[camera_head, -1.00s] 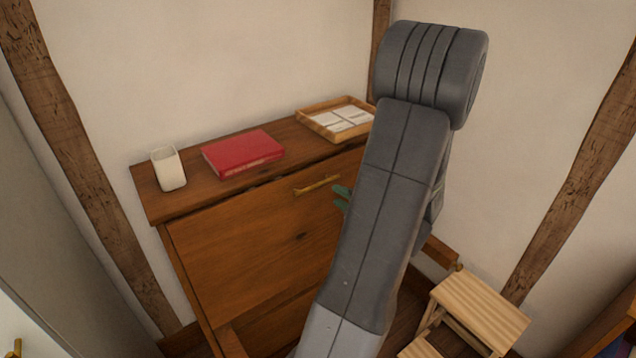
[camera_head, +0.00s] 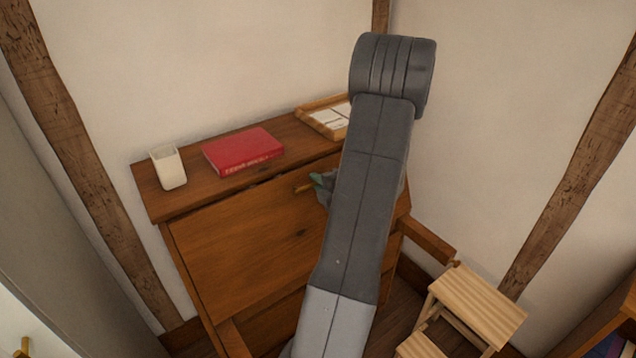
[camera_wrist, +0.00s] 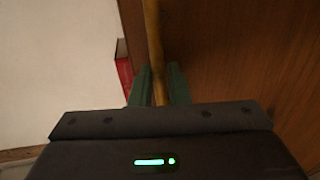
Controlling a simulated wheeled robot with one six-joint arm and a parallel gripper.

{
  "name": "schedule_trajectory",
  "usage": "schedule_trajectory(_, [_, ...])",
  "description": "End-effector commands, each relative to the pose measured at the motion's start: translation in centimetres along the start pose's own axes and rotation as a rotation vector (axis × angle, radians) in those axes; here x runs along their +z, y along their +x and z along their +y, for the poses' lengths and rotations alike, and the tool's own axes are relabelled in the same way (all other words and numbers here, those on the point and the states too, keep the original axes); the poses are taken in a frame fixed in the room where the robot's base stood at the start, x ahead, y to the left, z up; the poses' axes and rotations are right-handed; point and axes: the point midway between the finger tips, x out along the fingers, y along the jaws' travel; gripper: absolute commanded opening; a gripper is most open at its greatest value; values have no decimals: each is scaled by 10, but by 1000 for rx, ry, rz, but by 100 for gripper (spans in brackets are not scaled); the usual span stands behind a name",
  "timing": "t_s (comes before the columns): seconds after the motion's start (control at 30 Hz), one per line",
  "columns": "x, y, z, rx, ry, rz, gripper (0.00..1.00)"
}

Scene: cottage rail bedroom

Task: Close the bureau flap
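The wooden bureau's flap (camera_head: 255,235) is a broad brown panel on its front, raised close to the top, with a dark gap along its upper edge. A brass bar handle (camera_head: 302,188) is near that edge, its right part hidden by my gripper. My gripper (camera_head: 318,179) is at the handle, mostly hidden behind my arm in the head view. In the wrist view, the handle (camera_wrist: 154,35) runs between the green fingers of my gripper (camera_wrist: 159,80), one close on each side. I cannot tell whether they touch it. The flap (camera_wrist: 235,50) fills the right side there.
On the bureau top (camera_head: 205,197) are a white cup (camera_head: 168,168), a red book (camera_head: 243,151) and a wooden tray (camera_head: 322,118) with papers, partly behind my arm. A wooden step stool (camera_head: 478,305) stands at the lower right. Walls close in behind and to the right.

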Motion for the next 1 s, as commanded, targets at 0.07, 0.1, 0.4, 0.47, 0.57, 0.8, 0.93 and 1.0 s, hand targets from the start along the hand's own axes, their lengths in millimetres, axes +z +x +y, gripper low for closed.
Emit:
schedule_trajectory(0.07, [0,0,0,0,0,0,0])
schedule_trajectory(0.1, [0,0,0,0,0,0,0])
schedule_trajectory(0.4, [0,12,-1,-1,-1,2,0])
schedule_trajectory(0.47, [0,20,-1,0,-1,3,0])
schedule_trajectory(0.57, [0,29,-1,0,0,1,0])
schedule_trajectory(0.8, [0,29,-1,0,0,0,12])
schedule_trajectory(0.93, [0,29,-1,0,0,0,26])
schedule_trajectory(1.0, [0,29,-1,-1,0,0,26])
